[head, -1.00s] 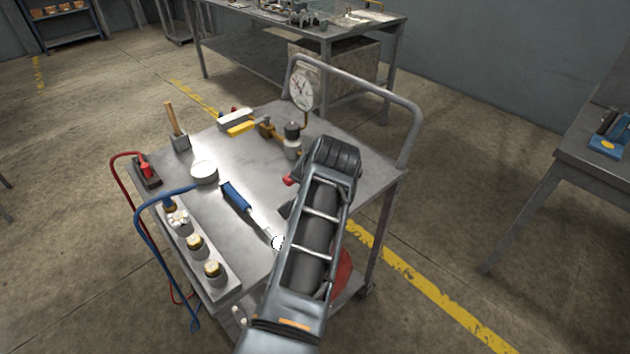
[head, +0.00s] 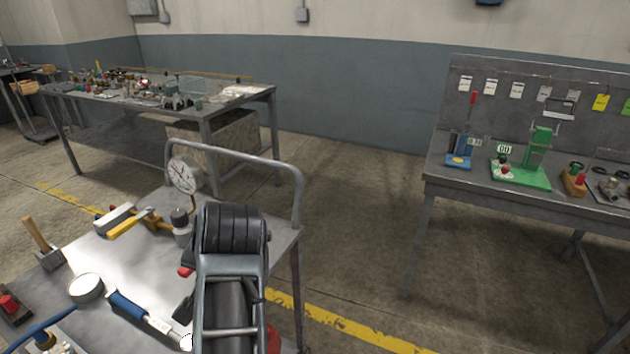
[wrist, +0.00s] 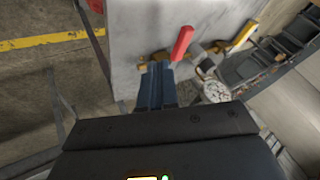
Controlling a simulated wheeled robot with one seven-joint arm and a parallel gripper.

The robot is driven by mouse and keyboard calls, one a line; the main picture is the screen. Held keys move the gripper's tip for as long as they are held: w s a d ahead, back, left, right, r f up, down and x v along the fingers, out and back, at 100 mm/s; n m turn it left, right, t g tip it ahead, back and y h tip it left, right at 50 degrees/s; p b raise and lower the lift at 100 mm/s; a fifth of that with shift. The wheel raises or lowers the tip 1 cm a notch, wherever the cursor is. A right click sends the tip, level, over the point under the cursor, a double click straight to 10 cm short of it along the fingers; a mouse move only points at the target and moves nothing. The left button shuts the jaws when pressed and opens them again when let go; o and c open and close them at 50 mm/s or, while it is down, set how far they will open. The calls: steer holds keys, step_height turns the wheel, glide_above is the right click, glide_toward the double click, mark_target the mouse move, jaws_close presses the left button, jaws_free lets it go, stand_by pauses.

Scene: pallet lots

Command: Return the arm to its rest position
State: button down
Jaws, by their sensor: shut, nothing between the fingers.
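My arm (head: 228,290) rises over the metal cart (head: 240,165) in the head view, with its thick black joint uppermost. My gripper (wrist: 158,75) shows in the wrist view as blue-grey fingers close together, with nothing seen between them. It is hidden behind the arm in the head view. A red-handled tool (wrist: 182,43) lies just beyond the fingertips in the wrist view; I cannot tell whether they touch it.
The cart holds a dial gauge (head: 183,176), a hammer (head: 42,243), a blue-handled tool (head: 128,305) and a round white-topped tin (head: 86,288). A workbench with a green fixture (head: 535,160) stands right, another table (head: 240,93) behind. Open floor (head: 350,220) lies between.

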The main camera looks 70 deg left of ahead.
steer(key=w+d+f+m+t, duration=0.2)
steer(key=w+d+f, duration=0.3)
steer(key=d, duration=0.3)
steer(key=w+d+f+m+t+y, duration=0.1)
steer(key=w+d+f+t, duration=0.1)
steer(key=w+d+f, duration=0.5)
steer(key=w+d+f+m+t, duration=0.1)
steer(key=w+d+f+m, duration=0.2)
steer(key=d, duration=0.6)
steer(key=w+d+f+t, duration=0.1)
steer(key=d+t, duration=0.1)
steer(key=d, duration=0.4)
steer(key=w+d+f+t, duration=0.1)
steer(key=w+d+f, duration=0.1)
steer(key=d, duration=0.5)
steer(key=s+d+r+m+t+h, duration=0.2)
steer(key=s+d+t, duration=0.15)
steer(key=d, duration=0.75)
steer(key=s+d+r+m+t+h, duration=0.1)
steer(key=s+d+r+m+t, duration=0.3)
steer(key=d, duration=0.6)
steer(key=s+d+r+t+h, duration=0.1)
steer(key=s+d+r+h, duration=0.4)
steer(key=s+d+r, duration=0.4)
steer(key=s+r, duration=0.3)
steer(key=r, duration=0.1)
steer(key=shift+d+r, duration=0.4)
